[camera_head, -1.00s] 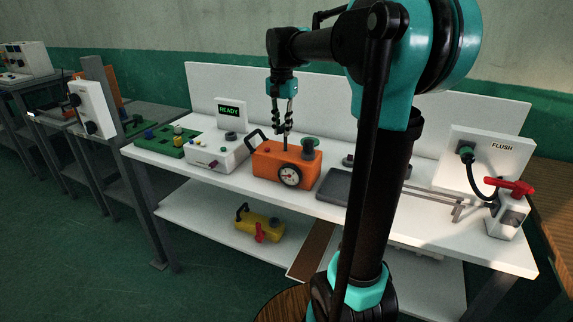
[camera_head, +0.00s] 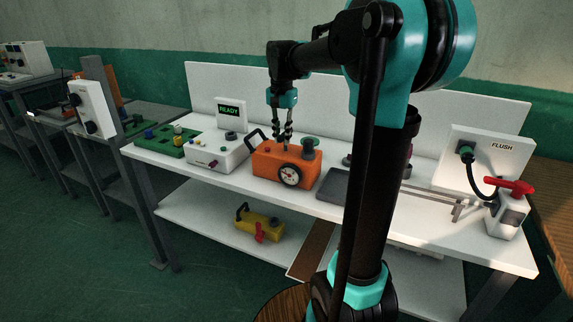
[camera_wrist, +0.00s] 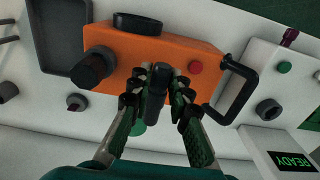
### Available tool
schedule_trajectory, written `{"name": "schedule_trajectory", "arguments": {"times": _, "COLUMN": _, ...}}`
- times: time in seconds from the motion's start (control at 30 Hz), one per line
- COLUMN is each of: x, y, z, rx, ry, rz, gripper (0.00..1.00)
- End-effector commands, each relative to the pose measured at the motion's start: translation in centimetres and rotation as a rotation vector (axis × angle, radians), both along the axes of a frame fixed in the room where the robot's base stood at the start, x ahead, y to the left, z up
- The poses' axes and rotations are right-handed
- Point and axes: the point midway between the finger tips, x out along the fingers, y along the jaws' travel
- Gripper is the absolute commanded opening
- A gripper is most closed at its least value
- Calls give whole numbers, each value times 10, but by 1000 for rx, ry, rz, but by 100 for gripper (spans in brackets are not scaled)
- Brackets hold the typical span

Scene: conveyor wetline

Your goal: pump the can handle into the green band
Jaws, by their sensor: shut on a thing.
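The orange can (camera_head: 265,161) stands on the white bench, with a round dial gauge (camera_head: 290,174) on its front face. The gauge's needle and any green band are too small to read. In the wrist view the orange can (camera_wrist: 140,50) lies beyond my fingers, its gauge (camera_wrist: 138,23) edge-on. My gripper (camera_head: 287,146) is low over the can's top. In the wrist view my gripper (camera_wrist: 157,78) is shut on the black pump handle (camera_wrist: 155,100). The head view hides the handle between the fingers.
A white box (camera_head: 220,151) with a READY display (camera_head: 229,110) stands left. A grey tray (camera_head: 334,186) lies right.

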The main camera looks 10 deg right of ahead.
Motion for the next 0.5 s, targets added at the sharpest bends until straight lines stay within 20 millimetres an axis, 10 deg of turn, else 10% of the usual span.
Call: {"name": "schedule_trajectory", "arguments": {"times": 0.5, "x": 0, "y": 0, "z": 28, "rx": 0, "ry": 0, "rz": 0, "gripper": 0}}
